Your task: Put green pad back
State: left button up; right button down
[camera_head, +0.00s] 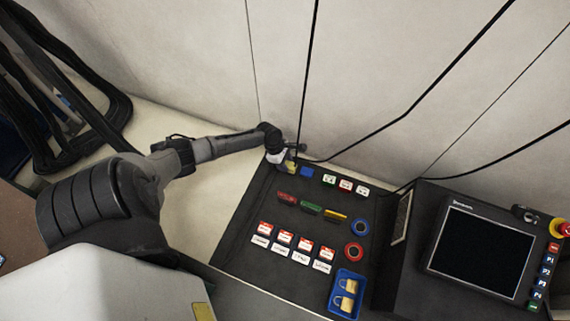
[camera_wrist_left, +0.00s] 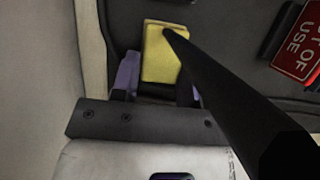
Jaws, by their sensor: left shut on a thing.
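My left gripper (camera_head: 287,163) is at the far left corner of the dark panel. It is shut on a yellow block (camera_wrist_left: 160,52), which sits between its two fingers in the left wrist view. The block also shows as a small yellow patch (camera_head: 292,167) in the head view. I cannot tell whether it touches the panel. No clear green pad shows; a green bar (camera_head: 310,208) lies between a red bar (camera_head: 287,198) and a yellow bar (camera_head: 335,214) on the panel. My right gripper is not in view.
A blue block (camera_head: 307,172) lies just right of the gripper. Red-and-white tags (camera_head: 282,237), a blue ring (camera_head: 359,226), a red ring (camera_head: 354,252) and a blue tray (camera_head: 336,306) are on the panel. Black cables hang near the gripper. A screen console (camera_head: 480,247) stands right.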

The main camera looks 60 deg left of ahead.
pick_arm(q)
jog(key=shift+f, duration=0.1)
jog(key=o, duration=0.9)
jog(key=p+v, duration=0.8)
jog(key=v, duration=0.4)
jog(key=shift+r, duration=0.25)
